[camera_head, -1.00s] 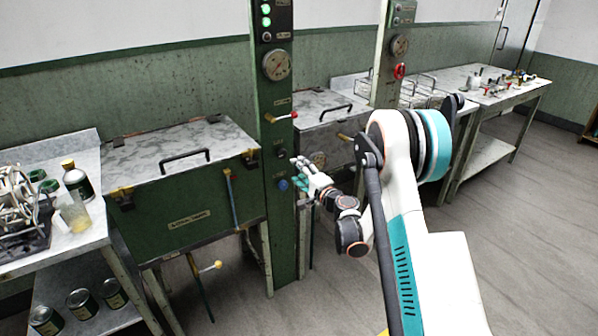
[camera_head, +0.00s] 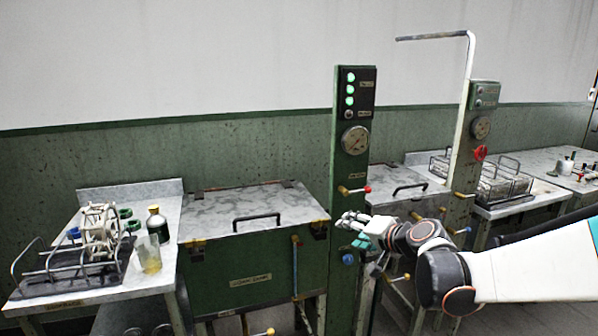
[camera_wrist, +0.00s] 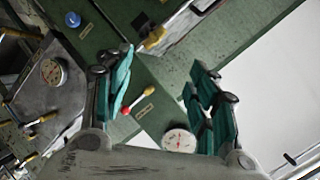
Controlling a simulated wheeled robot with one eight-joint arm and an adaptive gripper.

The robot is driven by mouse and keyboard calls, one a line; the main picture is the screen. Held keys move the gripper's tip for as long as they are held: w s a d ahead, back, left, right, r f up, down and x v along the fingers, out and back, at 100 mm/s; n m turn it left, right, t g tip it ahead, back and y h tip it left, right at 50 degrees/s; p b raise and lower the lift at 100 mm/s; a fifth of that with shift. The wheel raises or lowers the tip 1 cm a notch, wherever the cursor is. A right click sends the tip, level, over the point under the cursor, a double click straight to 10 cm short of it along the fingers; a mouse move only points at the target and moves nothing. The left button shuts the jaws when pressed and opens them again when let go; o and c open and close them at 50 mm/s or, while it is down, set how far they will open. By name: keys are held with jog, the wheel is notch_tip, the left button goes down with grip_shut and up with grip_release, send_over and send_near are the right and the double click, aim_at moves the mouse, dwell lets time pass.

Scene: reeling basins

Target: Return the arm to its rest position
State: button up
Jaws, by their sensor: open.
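My gripper (camera_head: 352,229) is in front of the green control column (camera_head: 348,215), near its red-tipped lever (camera_head: 355,190) and blue knob (camera_head: 348,258). My arm reaches in from the right edge of the head view. In the wrist view my gripper (camera_wrist: 160,92) has its teal fingers spread wide apart, with nothing between them. Past the fingers I see the column's green face, the red-tipped lever (camera_wrist: 125,130) and a round gauge (camera_wrist: 179,141). From these views I cannot tell whether the fingers touch the column.
A closed green basin (camera_head: 240,275) with a metal lid stands left of the column. A table (camera_head: 150,285) with a reel device, bottle and beaker stands further left.

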jog(key=s+r+n+g+h, duration=0.2)
jog(key=s+n+g, duration=0.1)
jog(key=s, duration=1.4)
jog(key=s+d+f+n+g+h, duration=0.1)
jog(key=s+d+f+h, duration=0.1)
jog(key=s, duration=0.6)
jog(key=s+d+f+n+g+h, duration=0.1)
jog(key=s+d+f+n+h, duration=0.1)
jog(key=s, duration=0.7)
jog(key=shift+s+d+f, duration=0.2)
jog(key=shift+d+f, duration=0.05)
jog(key=shift+d, duration=0.3)
